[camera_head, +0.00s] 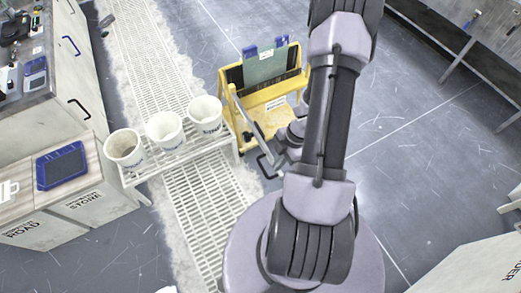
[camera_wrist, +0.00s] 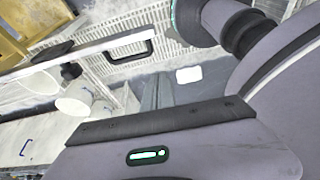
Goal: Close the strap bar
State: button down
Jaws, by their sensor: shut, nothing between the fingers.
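The yellow stand (camera_head: 262,115) stands on the floor left of my arm in the head view. A long pale-grey strap bar (camera_head: 243,122) slants down along its left side, with a black loop handle (camera_head: 266,166) at its lower end. In the wrist view the bar (camera_wrist: 100,47) crosses the upper left, and its loop handle (camera_wrist: 130,50) shows at the right end. My gripper (camera_wrist: 160,122) is shut and empty, its dark-edged body filling the lower wrist view. The bar lies beyond it, with a gap in the picture; any contact cannot be told. My arm hides part of the stand's right side.
A white rack with several white buckets (camera_head: 164,129) stands just left of the yellow stand. A green panel with blue clips (camera_head: 265,66) sits in the stand. Cabinets and a blue tray (camera_head: 62,166) are farther left. The floor at the right is open.

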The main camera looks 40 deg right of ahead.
aim_at(279, 174)
jog(key=f+b, duration=0.2)
jog(key=f, duration=0.1)
jog(key=f+b, duration=0.6)
jog(key=shift+s+d+f, duration=0.15)
jog(key=shift+d+f, duration=0.15)
jog(key=shift+d, duration=0.1)
